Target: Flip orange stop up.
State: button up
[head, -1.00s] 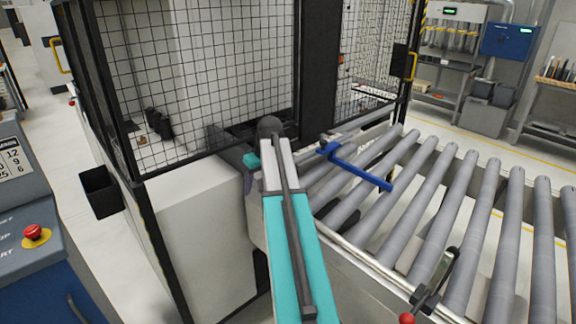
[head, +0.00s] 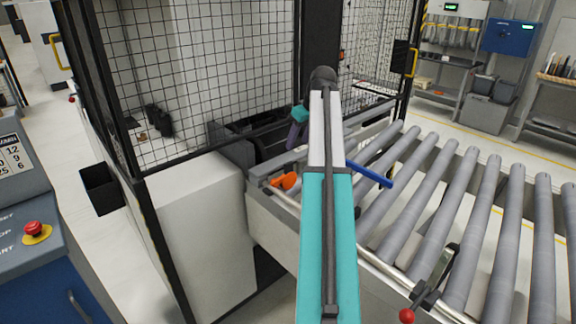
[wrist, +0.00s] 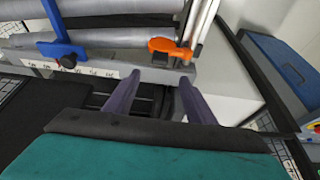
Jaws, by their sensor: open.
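The orange stop (head: 285,181) sits on the near left end of the conveyor rail, left of my teal arm in the head view. In the wrist view the orange stop (wrist: 170,47) lies roughly flat across the rail end, just beyond my fingertips. My gripper (wrist: 158,78) is open and empty, its two purple fingers apart and pointing at the rail, with the stop above and between the tips in the picture. In the head view my gripper (head: 298,135) is mostly hidden behind my arm.
A blue bar (head: 370,175) lies over the rollers (head: 420,190), partly behind my arm. A lever with a red knob (head: 407,316) stands at the front rail. A mesh-fenced machine (head: 200,225) is on the left, close to the stop.

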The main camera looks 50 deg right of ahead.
aim_at(289, 163)
jog(key=shift+f, duration=0.1)
jog(key=shift+p+x, duration=1.95)
jog(key=shift+x, duration=4.9)
jog(key=shift+s, duration=0.1)
jog(key=shift+c, duration=0.3)
grip_shut()
